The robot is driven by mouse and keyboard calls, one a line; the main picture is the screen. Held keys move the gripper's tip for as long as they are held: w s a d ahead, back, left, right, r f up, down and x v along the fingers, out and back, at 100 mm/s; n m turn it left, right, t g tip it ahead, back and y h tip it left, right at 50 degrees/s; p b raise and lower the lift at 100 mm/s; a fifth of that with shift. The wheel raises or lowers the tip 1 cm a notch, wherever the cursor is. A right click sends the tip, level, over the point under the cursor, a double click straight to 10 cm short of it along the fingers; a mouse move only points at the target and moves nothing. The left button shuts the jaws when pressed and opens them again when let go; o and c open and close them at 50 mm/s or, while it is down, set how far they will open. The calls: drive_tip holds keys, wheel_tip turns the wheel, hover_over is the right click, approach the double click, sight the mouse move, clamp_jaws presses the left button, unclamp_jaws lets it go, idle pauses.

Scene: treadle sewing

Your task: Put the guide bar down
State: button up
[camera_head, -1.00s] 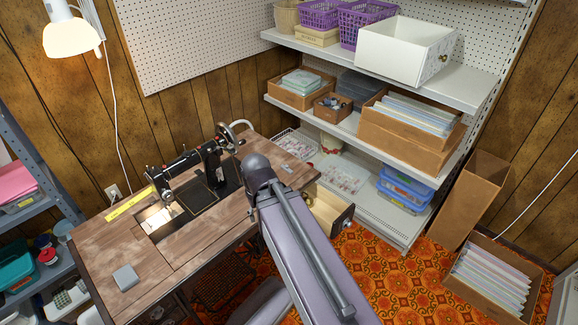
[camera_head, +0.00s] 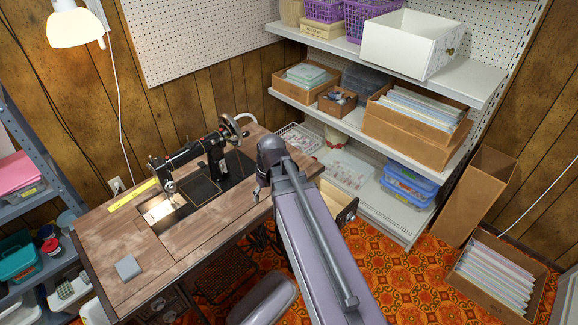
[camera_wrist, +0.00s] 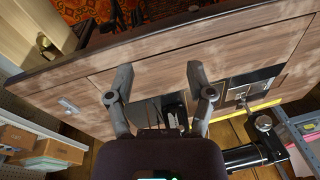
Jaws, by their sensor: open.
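My gripper (camera_wrist: 159,75) is open, with nothing between its fingers. It is above the wooden sewing table (camera_wrist: 235,52); in the head view its tip (camera_head: 258,188) shows at the table's right part, beside the black sewing machine (camera_head: 212,158). A small grey metal piece (camera_wrist: 68,105), possibly the guide bar, lies on the tabletop in the wrist view. It is apart from the fingers, toward the left. In the head view my arm hides that spot.
A yellow ruler (camera_head: 134,195) and a grey square block (camera_head: 128,268) lie on the table. An open drawer (camera_head: 335,201) sticks out at its right. Shelves with boxes (camera_head: 415,128) stand behind. The table's left front is mostly clear.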

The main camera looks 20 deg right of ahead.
drive_tip(key=w+d+n+t+y+b, duration=0.1)
drive_tip(key=w+d, duration=0.3)
drive_tip(key=d, duration=0.5)
drive_tip(key=w+d+n+t+y+b, duration=0.2)
drive_tip(key=w+d, duration=0.3)
drive_tip(key=d, duration=0.3)
drive_tip(key=w+d+f+n+t+y+b, duration=0.1)
drive_tip(key=w+d+n+t+b, duration=0.1)
drive_tip(key=w+d, duration=0.3)
drive_tip(key=d+n+t, duration=0.1)
drive_tip(key=d, duration=0.3)
drive_tip(key=shift+w+d+n+y+b, duration=0.15)
drive_tip(key=shift+d+n+y+b, duration=0.15)
drive_tip(key=shift+n+b, duration=0.1)
drive_tip(key=shift+a+f, duration=0.1)
drive_tip(key=b+x, duration=0.5)
drive_tip(key=x, duration=0.2)
drive_tip(key=shift+f, duration=0.1)
drive_tip(key=shift+w+a+f+b, duration=0.3)
drive_tip(key=shift+w+f+b, duration=0.15)
drive_tip(key=shift+b, duration=0.1)
drive_tip(key=shift+r, duration=0.1)
